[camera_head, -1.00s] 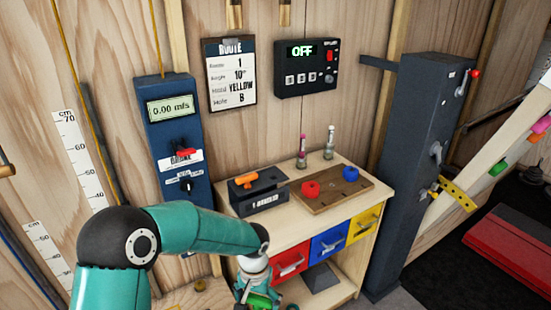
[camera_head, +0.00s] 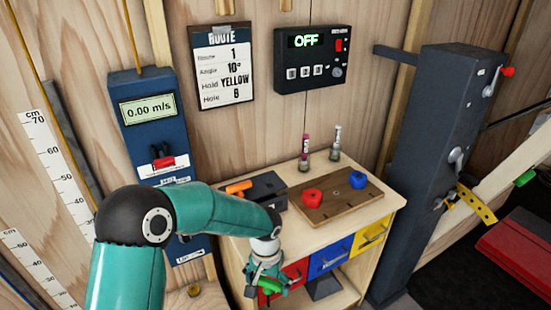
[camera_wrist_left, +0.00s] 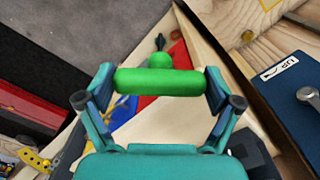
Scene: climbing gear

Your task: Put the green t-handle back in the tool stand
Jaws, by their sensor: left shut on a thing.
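The green t-handle (camera_wrist_left: 160,82) is gripped crosswise between the two fingers of my left gripper (camera_wrist_left: 158,84) in the left wrist view. Its round green hub and a dark tip show beyond the bar. In the head view, the left gripper (camera_head: 268,284) is in front of the cabinet, by the red drawer, with a bit of the green handle (camera_head: 270,286) showing. The tool stand (camera_head: 267,186) is a dark block at the left of the cabinet top, holding an orange t-handle (camera_head: 239,187). My right gripper is out of view.
A wooden board (camera_head: 331,205) with a red piece (camera_head: 312,197) and a blue piece (camera_head: 358,180) lies right of the stand. Two small bottles (camera_head: 305,157) stand behind. A dark blue post (camera_head: 434,150) rises to the right. A meter box (camera_head: 150,125) is on the left wall.

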